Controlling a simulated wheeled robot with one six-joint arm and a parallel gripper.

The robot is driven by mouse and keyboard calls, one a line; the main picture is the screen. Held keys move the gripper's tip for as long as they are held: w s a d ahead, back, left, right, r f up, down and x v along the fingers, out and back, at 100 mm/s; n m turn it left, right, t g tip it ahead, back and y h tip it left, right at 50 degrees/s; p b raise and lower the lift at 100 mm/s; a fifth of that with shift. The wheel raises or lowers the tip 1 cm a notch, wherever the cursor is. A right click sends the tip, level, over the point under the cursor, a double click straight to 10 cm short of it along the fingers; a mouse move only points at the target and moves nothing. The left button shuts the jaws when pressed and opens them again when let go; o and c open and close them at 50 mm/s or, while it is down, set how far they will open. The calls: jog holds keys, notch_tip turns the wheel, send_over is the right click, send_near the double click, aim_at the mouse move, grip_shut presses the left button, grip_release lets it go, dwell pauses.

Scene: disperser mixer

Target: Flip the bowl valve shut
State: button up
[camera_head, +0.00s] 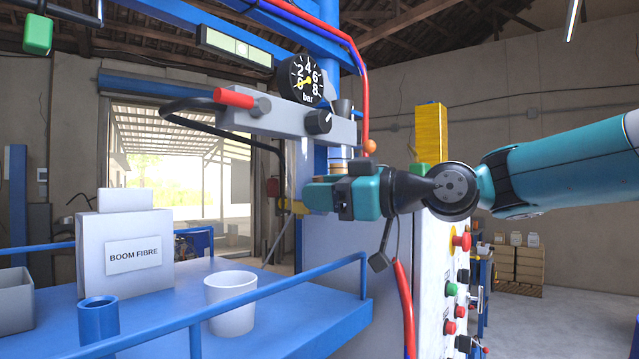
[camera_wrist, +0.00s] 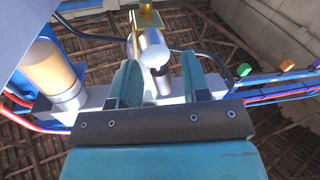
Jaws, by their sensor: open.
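A grey manifold block (camera_head: 285,122) hangs from the blue frame, with a red-handled lever (camera_head: 235,97) lying roughly level and pointing left, and a black knob (camera_head: 318,121) on its front. No readable label tells which is the bowl valve. My gripper (camera_head: 318,192) is below the block, pointing left, apart from the red lever. In the wrist view my gripper (camera_wrist: 158,82) has its fingers spread. A pale cylindrical fitting (camera_wrist: 154,48) shows beyond and between them; whether they touch it I cannot tell.
A round pressure gauge (camera_head: 302,79) sits above the block. A black hose (camera_head: 190,108) loops out at left. Below is a blue railed platform (camera_head: 290,310) with a white cup (camera_head: 231,303) and a BOOM FIBRE box (camera_head: 125,245). A button panel (camera_head: 450,290) stands right.

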grip_shut()
jog(key=m, duration=0.1)
jog(key=m+b, duration=0.1)
jog(key=m, duration=0.1)
jog(key=shift+w+d+t+b, duration=0.25)
jog(key=shift+w+t+b, duration=0.05)
jog(key=shift+w+b, duration=0.1)
grip_release()
jog(key=shift+s, duration=0.1)
